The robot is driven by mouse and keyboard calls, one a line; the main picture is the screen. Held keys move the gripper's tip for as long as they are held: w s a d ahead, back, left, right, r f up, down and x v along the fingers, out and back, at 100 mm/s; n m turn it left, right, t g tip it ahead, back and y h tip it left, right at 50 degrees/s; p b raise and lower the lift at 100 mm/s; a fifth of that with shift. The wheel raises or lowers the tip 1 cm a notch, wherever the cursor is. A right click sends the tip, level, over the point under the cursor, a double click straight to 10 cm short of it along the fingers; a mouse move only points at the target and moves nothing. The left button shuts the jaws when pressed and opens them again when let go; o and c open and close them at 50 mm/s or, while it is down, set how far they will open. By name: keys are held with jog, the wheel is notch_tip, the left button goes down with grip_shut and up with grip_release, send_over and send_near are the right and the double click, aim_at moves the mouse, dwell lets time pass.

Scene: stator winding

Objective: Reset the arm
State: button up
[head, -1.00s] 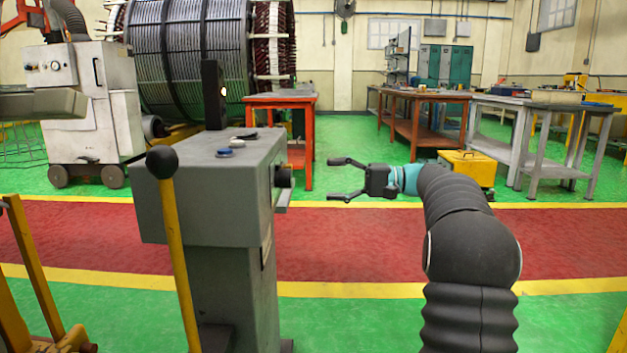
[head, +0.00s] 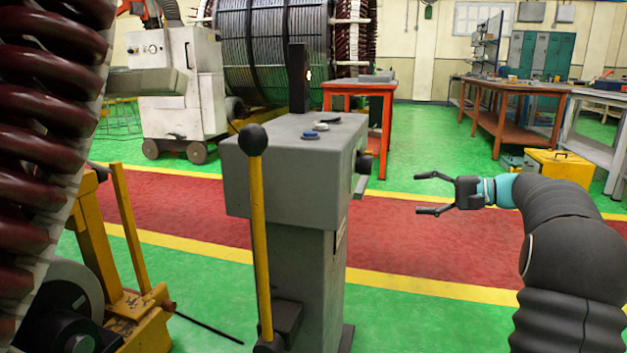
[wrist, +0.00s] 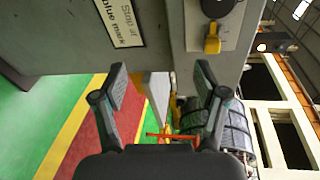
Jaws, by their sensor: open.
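My gripper (head: 432,193) is on the right in the head view, at the end of my dark ribbed arm. Its two fingers are spread and point left, with nothing between them. The grey control pedestal (head: 295,170) stands left of it, and a gap of red floor lies between them. In the wrist view the open fingers (wrist: 158,85) reach toward the pedestal's side (wrist: 60,40). That side bears a label reading "Stop at blue mark" (wrist: 119,22), a black knob and a yellow switch (wrist: 212,40).
A lever with a black ball top (head: 253,139) stands at the pedestal's front. A wound coil (head: 40,130) and yellow stand (head: 140,310) fill the left. An orange table (head: 358,88), white machine (head: 180,85) and yellow box (head: 558,166) stand behind. The red floor lane is clear.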

jog(key=s+f+m+g+h, duration=0.2)
jog(key=s+f+h, duration=0.2)
jog(key=f, duration=0.5)
jog(key=s+a+f+n+g+h+p, duration=0.1)
jog(key=s+a+f+h, duration=0.15)
jog(key=s, duration=0.35)
jog(key=s+a+f+g+h+p, duration=0.1)
jog(key=s+a+h+p, duration=0.15)
jog(key=s, duration=0.35)
jog(key=s+a+r+n+t+h+p, duration=0.1)
jog(key=s+a+r+n+h+p, duration=0.1)
jog(key=s, duration=0.5)
jog(key=s+a+r+n+t+h+p, duration=0.1)
jog(key=s+a+r+n+p, duration=0.1)
jog(key=s, duration=0.6)
jog(key=s+a+r+n+h+p, duration=0.2)
jog(key=s+a+r+n+p, duration=0.1)
jog(key=s, duration=0.4)
jog(key=shift+s+a+r+t+h, duration=0.3)
jog(key=shift+s+a+r+t, duration=0.15)
jog(key=shift+r, duration=0.45)
jog(key=shift+w, duration=0.1)
